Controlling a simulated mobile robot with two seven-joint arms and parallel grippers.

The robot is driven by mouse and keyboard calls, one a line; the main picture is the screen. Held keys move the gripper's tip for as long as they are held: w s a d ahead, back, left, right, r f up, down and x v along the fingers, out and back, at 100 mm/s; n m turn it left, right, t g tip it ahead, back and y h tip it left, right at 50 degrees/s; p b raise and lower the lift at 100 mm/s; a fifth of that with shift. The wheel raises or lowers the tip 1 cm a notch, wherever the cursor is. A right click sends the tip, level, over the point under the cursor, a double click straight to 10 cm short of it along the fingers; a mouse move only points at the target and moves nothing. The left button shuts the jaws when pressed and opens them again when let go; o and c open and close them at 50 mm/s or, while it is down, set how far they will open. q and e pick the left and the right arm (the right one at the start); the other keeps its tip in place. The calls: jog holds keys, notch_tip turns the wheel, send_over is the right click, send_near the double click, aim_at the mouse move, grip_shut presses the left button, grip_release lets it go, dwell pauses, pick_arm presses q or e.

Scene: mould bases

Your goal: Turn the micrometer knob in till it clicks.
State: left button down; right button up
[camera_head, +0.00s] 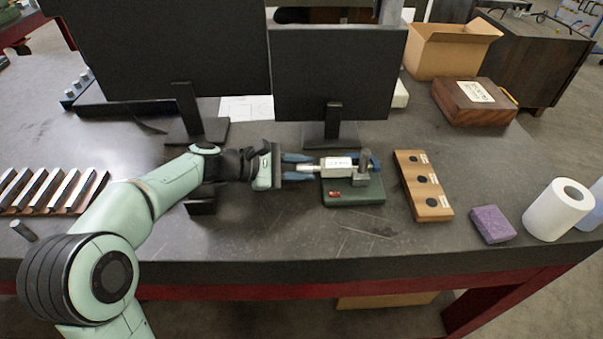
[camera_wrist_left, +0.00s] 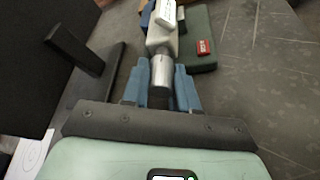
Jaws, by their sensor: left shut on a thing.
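The micrometer (camera_head: 337,163) lies level in a stand with a dark green base (camera_head: 352,193) that bears a small red label. My left gripper (camera_head: 298,168) comes in from the left and is shut on the micrometer's knob end. In the left wrist view the blue fingers (camera_wrist_left: 166,92) sit on both sides of the silver knob (camera_wrist_left: 162,75), and the micrometer's white-labelled body (camera_wrist_left: 160,35) is beyond it. The part of the knob between the fingers is partly hidden. My right gripper is not in view.
Two black monitors stand behind, one with its foot (camera_head: 330,134) close to the micrometer. A wooden block with black discs (camera_head: 422,186), a purple block (camera_head: 491,224) and a paper roll (camera_head: 558,209) are to the right. The bench front is clear.

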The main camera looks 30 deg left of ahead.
pick_arm(q)
jog(key=shift+r, duration=0.15)
dwell(0.3)
jog(key=c, duration=0.9)
grip_release()
jog(key=shift+o, duration=0.2)
jog(key=shift+a, duration=0.1)
jog(key=v, duration=1.3)
jog(key=shift+s+p, duration=0.25)
jog(key=shift+p, duration=0.15)
